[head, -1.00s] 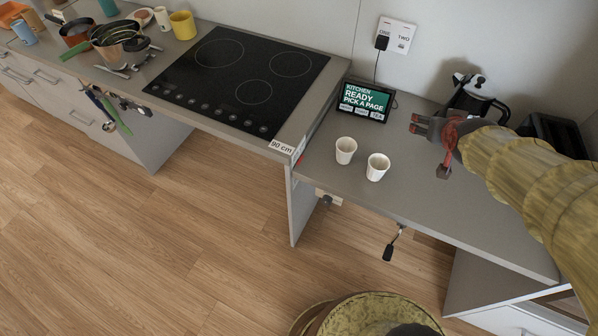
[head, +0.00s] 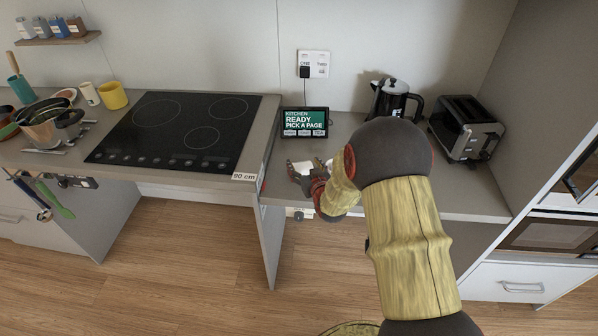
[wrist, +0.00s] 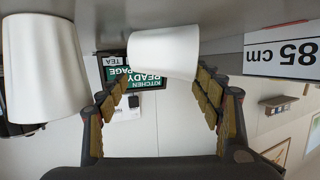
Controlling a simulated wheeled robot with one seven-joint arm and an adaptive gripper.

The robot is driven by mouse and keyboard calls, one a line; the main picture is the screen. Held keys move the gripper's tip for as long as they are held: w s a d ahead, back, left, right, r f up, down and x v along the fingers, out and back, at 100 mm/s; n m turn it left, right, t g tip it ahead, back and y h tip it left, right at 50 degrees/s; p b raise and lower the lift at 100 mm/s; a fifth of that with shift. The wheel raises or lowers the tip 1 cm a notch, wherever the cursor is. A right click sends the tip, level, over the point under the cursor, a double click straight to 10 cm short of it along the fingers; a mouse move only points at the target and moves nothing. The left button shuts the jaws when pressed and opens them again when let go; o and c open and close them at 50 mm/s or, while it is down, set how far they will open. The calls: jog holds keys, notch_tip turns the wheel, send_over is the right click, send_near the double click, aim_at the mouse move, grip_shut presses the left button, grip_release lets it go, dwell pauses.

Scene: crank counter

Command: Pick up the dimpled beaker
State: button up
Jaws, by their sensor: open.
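Two plain white beakers stand on the lower counter. In the wrist view, which is upside down, one beaker (wrist: 165,50) is centred between the spread fingertips of my gripper (wrist: 165,80). The other beaker (wrist: 45,65) is outside the fingers at the left edge. No dimples show on either, so I cannot tell which is the dimpled one. In the head view, my gripper (head: 305,176) is low over the counter, in front of the tablet, and with the arm it hides most of both beakers. The gripper is open, with nothing clamped in it.
A tablet (head: 304,123) stands behind the beakers. A coffee pot (head: 393,98) and a toaster (head: 466,128) stand at the back right. The hob (head: 180,130) lies on the higher counter to the left, whose end makes a step. An 85 cm label (wrist: 282,52) is on the counter edge.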

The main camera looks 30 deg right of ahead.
jog(key=x, duration=0.2)
jog(key=b+x, duration=0.1)
jog(key=x, duration=0.1)
jog(key=b+x, duration=0.1)
jog(key=x, duration=0.1)
jog(key=shift+w+r, duration=0.15)
jog(key=shift+r, duration=0.1)
jog(key=shift+c, duration=1.2)
jog(key=c, duration=0.7)
jog(key=shift+r, duration=0.1)
